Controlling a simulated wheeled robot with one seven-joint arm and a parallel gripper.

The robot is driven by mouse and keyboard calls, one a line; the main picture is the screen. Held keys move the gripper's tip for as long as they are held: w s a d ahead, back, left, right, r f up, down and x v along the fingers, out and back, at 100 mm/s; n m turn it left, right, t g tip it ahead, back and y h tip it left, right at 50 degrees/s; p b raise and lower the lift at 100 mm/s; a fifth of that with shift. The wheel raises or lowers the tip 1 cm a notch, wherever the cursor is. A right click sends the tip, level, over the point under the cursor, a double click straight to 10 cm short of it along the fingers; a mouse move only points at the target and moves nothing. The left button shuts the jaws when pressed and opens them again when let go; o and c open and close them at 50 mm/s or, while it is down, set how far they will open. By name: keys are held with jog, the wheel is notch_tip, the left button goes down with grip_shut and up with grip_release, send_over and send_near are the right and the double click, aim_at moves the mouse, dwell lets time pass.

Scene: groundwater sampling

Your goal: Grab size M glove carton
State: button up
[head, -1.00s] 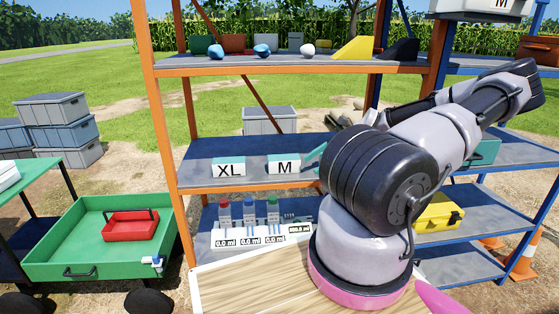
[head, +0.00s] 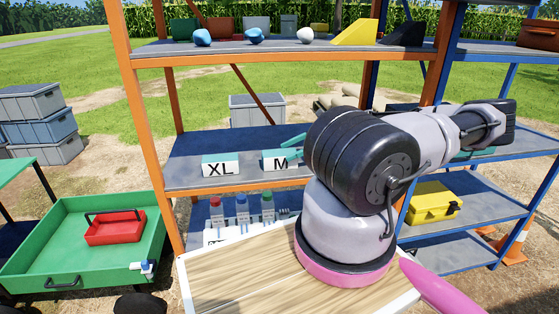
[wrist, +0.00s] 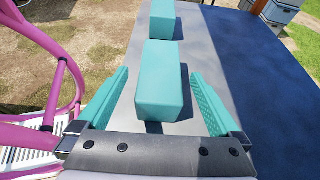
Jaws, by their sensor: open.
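The size M glove carton (head: 275,160), a small box with a white lettered front and teal top, stands on the middle shelf of the orange rack. The XL carton (head: 220,166) stands to its left, with a gap. In the wrist view, the nearer teal carton (wrist: 163,85), which matches M, lies between the two teal fingers of my gripper (wrist: 158,72). The fingers are open, with visible space on both sides; I cannot tell their exact height against it. The XL carton is beyond it (wrist: 162,20).
Bottles with coloured caps (head: 241,208) stand on the shelf below. Balls and wedges (head: 358,32) sit on the top shelf. A yellow case (head: 432,202) is on the blue rack at right. A green cart (head: 40,240) holding a red tray stands at left.

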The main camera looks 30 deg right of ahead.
aim_at(283, 152)
jog(key=x, duration=0.4)
jog(key=shift+w+a, duration=0.15)
jog(key=shift+a, duration=0.05)
jog(key=c, duration=1.5)
jog(key=shift+o, duration=0.2)
jog(key=shift+r, duration=0.15)
